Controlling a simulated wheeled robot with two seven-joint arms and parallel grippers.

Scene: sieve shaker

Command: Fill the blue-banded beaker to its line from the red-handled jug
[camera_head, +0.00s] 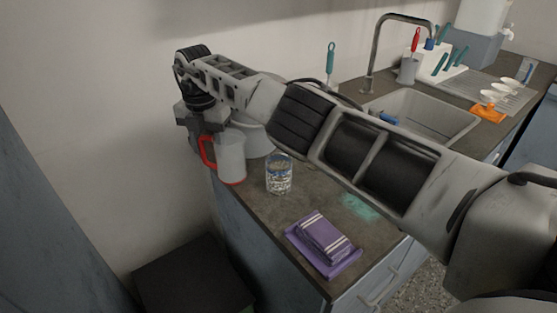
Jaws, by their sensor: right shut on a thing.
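The red-handled jug (231,160) is a pale grey vessel with a red handle (207,151) on its left side. It is about upright near the counter's left edge; I cannot tell whether its base touches the counter. My right gripper (203,124) is at the top of the jug by the handle, shut on the jug; its fingertips are partly hidden. The blue-banded beaker (279,178) is clear glass and stands upright on the counter, to the right of the jug and apart from it. Its fill level is too small to tell. My left gripper is not in view.
A pale round vessel (256,141) stands behind the jug. A folded purple cloth (324,240) lies at the front of the counter (275,213), with a greenish patch (359,207) beside it. My right arm crosses above the counter, before the sink (432,112).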

